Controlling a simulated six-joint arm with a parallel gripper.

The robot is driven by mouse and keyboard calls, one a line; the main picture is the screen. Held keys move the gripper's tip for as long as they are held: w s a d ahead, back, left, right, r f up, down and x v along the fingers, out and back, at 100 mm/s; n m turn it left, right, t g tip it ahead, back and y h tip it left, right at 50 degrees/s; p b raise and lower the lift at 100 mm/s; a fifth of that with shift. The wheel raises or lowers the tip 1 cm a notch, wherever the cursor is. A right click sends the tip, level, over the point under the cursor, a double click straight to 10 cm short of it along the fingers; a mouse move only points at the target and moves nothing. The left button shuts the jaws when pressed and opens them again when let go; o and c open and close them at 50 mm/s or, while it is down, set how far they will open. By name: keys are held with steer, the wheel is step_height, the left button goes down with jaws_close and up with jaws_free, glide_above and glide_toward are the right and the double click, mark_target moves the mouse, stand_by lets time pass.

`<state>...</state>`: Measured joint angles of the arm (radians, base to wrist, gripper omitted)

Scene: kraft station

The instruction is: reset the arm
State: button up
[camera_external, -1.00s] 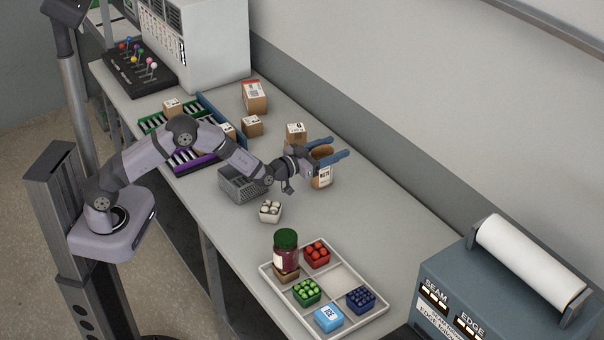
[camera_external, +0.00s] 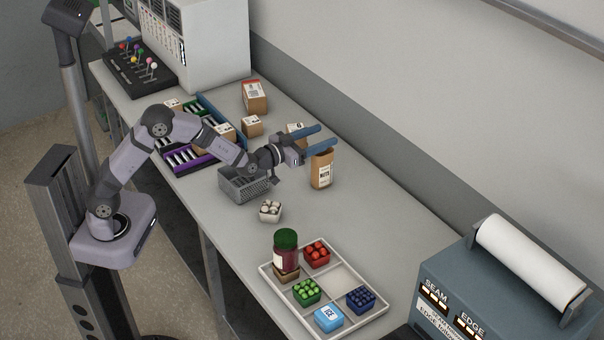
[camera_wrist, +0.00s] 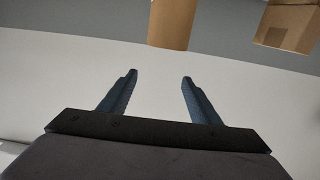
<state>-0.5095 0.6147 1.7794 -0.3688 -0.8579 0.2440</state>
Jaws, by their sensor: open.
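My gripper (camera_external: 318,138) is open and empty, held above the table near its middle. Its two blue fingers point to the right, toward the wall. In the wrist view the gripper (camera_wrist: 158,82) shows its fingers spread apart with nothing between them. A brown bag (camera_external: 322,170) with a white label stands upright on the table, just below and beyond the fingers. Its lower part also shows ahead of the fingers in the wrist view (camera_wrist: 172,24), apart from them.
A grey basket (camera_external: 240,187) is beneath my wrist. A small carton of white items (camera_external: 270,211) stands in front of it. A divided tray (camera_external: 351,331) holds a jar (camera_external: 286,252) and several small boxes. Cardboard boxes (camera_external: 255,96) stand at the back. A roll machine (camera_external: 490,290) is at right.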

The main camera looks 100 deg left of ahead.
steer(key=shift+r, duration=0.45)
